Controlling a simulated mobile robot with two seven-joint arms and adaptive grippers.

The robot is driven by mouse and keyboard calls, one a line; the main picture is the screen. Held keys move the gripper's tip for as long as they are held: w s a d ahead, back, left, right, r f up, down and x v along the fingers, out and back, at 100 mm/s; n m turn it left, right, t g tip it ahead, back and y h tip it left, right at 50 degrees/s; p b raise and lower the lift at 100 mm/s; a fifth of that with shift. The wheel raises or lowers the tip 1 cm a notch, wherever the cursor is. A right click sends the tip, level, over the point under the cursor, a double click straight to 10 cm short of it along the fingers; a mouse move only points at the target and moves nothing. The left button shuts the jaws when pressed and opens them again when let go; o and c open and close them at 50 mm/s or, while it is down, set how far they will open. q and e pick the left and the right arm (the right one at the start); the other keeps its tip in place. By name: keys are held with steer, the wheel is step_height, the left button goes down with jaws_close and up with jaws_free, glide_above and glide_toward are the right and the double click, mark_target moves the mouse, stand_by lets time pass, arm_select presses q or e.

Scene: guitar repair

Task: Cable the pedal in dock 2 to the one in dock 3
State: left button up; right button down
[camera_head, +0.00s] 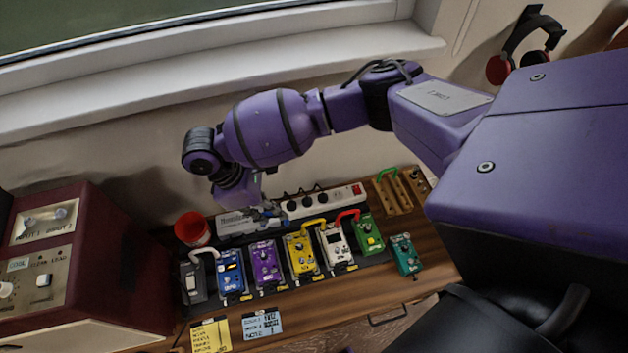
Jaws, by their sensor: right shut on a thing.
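My right arm comes in from the right, and its gripper (262,211) points down behind the purple pedal (264,263). It is shut on a small blue thing, seemingly a patch cable, mostly hidden by the fingers. A row of pedals stands on the dark board: grey (193,283), blue (231,280), purple, yellow (300,257), cream (334,248) and green (369,238). A white cable (204,252) joins grey and blue, a yellow cable (313,224) yellow and cream, a red cable (346,214) cream and green. Dock numbers are unreadable. My left gripper is out of view.
A power strip (320,203) lies behind the pedals. A red cup (192,229) stands behind left. A wooden rack (398,197) with a green cable (386,173) stands at right, near a loose teal pedal (406,257). A maroon amplifier (110,262) fills the left.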

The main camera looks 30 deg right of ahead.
steer(key=shift+f+n+t, duration=0.3)
steer(key=shift+f+n, duration=0.35)
steer(key=shift+n, duration=0.05)
steer(key=shift+w+f+n, duration=0.1)
steer(key=shift+f+n, duration=0.5)
steer(key=shift+f, duration=0.4)
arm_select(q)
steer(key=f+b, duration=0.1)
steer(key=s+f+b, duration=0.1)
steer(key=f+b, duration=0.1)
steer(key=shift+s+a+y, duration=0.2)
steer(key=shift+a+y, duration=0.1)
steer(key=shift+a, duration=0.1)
arm_select(e)
step_height(320, 180, down, 6)
steer(key=shift+w+r, duration=0.1)
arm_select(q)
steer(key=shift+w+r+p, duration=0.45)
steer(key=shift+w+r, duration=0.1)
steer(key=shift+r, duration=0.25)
arm_select(e)
steer(key=shift+a, duration=0.1)
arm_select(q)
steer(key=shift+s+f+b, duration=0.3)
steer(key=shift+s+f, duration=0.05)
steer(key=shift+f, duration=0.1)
arm_select(e)
steer(key=shift+f, duration=1.05)
